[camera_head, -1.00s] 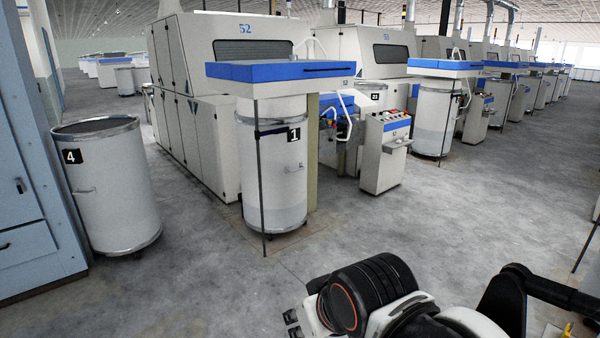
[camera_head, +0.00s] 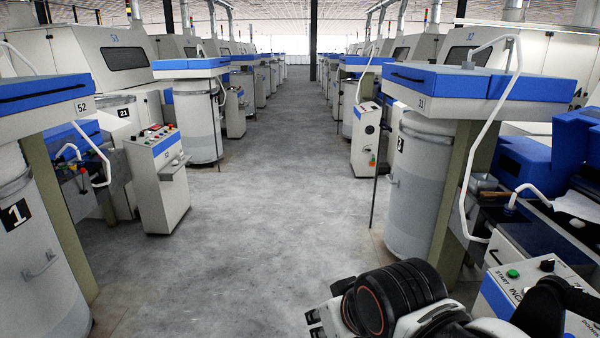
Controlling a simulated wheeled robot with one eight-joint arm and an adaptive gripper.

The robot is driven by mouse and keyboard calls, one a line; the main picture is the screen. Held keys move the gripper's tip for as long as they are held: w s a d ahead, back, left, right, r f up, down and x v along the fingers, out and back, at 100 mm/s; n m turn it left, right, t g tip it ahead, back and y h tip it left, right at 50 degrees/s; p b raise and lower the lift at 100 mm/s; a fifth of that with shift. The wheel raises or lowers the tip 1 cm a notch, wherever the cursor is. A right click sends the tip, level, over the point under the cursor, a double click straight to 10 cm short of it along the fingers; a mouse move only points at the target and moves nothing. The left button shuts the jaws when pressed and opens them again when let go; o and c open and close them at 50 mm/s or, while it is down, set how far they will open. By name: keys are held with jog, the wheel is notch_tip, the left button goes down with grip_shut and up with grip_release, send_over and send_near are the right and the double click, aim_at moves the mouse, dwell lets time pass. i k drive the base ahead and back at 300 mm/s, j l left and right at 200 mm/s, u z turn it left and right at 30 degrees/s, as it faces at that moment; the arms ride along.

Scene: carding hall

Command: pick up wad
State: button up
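I cannot make out a wad for certain. A pale, flat piece of material (camera_head: 578,206) lies on the machine at the right edge; I cannot tell what it is.
A clear grey aisle (camera_head: 265,210) runs ahead between rows of carding machines. Can 1 (camera_head: 40,265) and a control box (camera_head: 160,185) stand on the left. A can (camera_head: 418,190), a thin post (camera_head: 376,185) and a control panel (camera_head: 535,290) stand on the right.

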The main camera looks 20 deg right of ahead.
aim_at(575, 222)
jog(key=i+l+z, duration=0.15)
jog(key=i+z, duration=0.3)
jog(key=i, duration=0.45)
jog(key=i+j+z, duration=0.15)
jog(key=i+z, duration=0.3)
jog(key=i, duration=0.4)
jog(key=i+z, duration=0.25)
jog(key=z, duration=0.2)
jog(key=i+z, duration=0.4)
jog(key=i+j+z, duration=0.15)
jog(key=z, duration=0.3)
jog(key=i+j+z, duration=0.2)
jog(key=z, duration=0.25)
jog(key=i+z, duration=0.2)
jog(key=z, duration=0.2)
jog(key=i+j+z, duration=0.2)
jog(key=z, duration=0.2)
jog(key=i+j+z, duration=0.2)
jog(key=z, duration=0.2)
jog(key=i+j+z, duration=0.15)
jog(key=z, duration=0.25)
jog(key=j, duration=0.1)
